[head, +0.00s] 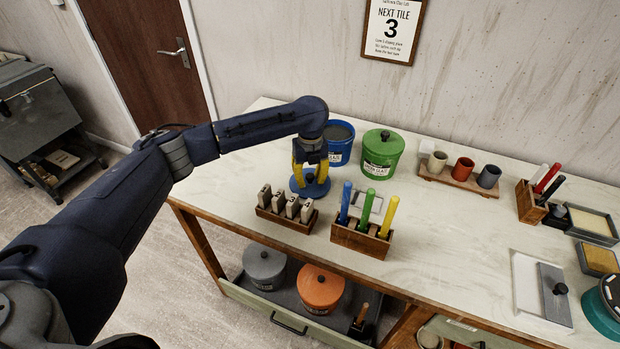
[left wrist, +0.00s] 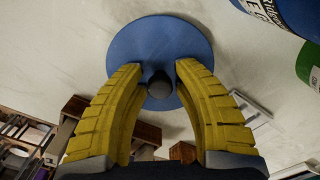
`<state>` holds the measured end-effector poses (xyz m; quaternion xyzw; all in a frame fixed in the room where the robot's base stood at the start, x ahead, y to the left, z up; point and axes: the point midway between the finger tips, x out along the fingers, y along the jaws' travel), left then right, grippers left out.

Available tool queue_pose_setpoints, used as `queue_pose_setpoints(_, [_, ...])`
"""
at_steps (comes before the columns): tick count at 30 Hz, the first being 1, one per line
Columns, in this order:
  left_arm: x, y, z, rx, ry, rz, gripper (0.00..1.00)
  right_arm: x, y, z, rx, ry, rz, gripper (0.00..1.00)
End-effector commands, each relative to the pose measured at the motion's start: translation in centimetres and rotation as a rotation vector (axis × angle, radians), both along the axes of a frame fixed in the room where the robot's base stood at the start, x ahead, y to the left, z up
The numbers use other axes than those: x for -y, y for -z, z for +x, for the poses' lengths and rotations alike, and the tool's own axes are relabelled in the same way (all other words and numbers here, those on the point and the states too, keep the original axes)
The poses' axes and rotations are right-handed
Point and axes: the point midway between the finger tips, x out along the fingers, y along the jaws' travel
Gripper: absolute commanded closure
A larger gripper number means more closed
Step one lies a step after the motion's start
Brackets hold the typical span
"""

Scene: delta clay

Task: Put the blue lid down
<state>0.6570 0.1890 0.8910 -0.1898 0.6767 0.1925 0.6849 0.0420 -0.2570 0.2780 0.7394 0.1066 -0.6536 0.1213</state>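The blue lid (head: 311,190) is a round disc with a dark knob. It appears to lie flat on the table, in front of the blue tub (head: 341,144) and behind the rack of small blocks. My left gripper (head: 310,173) points down over the lid, its yellow fingers spread on either side of the knob. In the left wrist view the lid (left wrist: 155,40) fills the space beyond the fingertips, and narrow gaps show between the knob and the fingers. The blue tub stands open, showing grey contents. My right gripper is not in view.
A green lidded tub (head: 382,155) stands right of the blue tub. A rack of small blocks (head: 287,212) and a wooden holder with coloured rods (head: 361,237) stand close in front of the lid. Cups on a tray (head: 460,178) are further right. The table's left end is clear.

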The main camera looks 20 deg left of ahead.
Motion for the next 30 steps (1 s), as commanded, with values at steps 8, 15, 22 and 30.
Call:
queue_pose_setpoints(8, [0.0, -3.2, 0.1, 0.005, 0.001, 0.001, 0.71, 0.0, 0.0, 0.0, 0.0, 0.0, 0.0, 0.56])
queue_pose_setpoints(15, [0.0, -7.5, 0.0, 0.005, 0.001, 0.002, 0.71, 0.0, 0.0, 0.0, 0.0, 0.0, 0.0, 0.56])
queue_pose_setpoints(22, [0.1, -10.6, 0.0, 0.003, 0.001, 0.001, 0.71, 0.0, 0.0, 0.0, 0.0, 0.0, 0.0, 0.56])
queue_pose_setpoints(30, [0.1, -12.1, -0.1, 0.0, 0.001, 0.0, 0.71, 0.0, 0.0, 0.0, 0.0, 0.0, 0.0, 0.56])
